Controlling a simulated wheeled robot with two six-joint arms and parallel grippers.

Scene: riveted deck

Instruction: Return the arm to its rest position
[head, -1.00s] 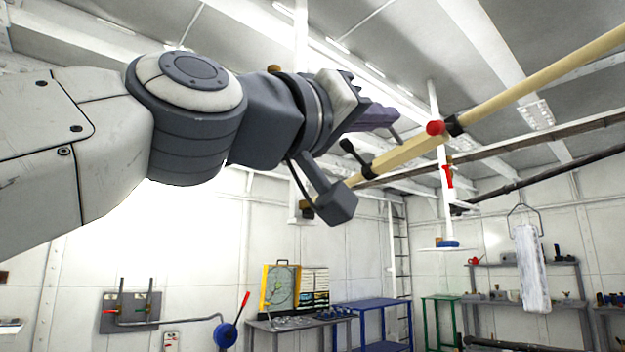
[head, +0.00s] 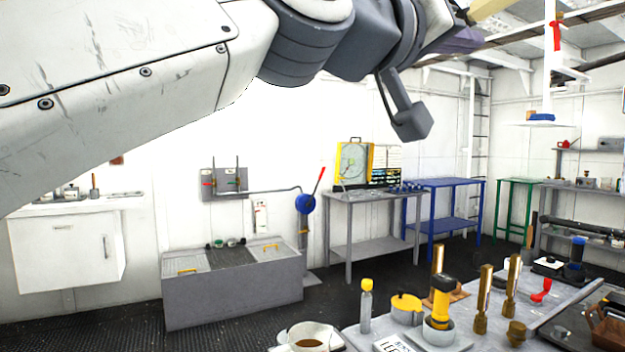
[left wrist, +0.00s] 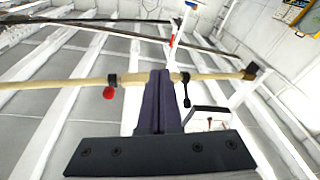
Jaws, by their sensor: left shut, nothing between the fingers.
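My left arm comes in from the left, high across the head view. My left gripper (head: 458,40) is at the top edge, partly cut off, with dark purple fingers. In the left wrist view the fingers (left wrist: 161,76) are pressed together and hold nothing. A pale wooden pole (left wrist: 70,83) with dark bands and a red ball crosses behind the fingertips there. The pole also shows as a short piece at the top of the head view (head: 490,8). My right gripper is not in view.
A grey chest (head: 232,290), a grey table (head: 372,195) and a blue table (head: 445,185) stand farther back. The dark floor between is open.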

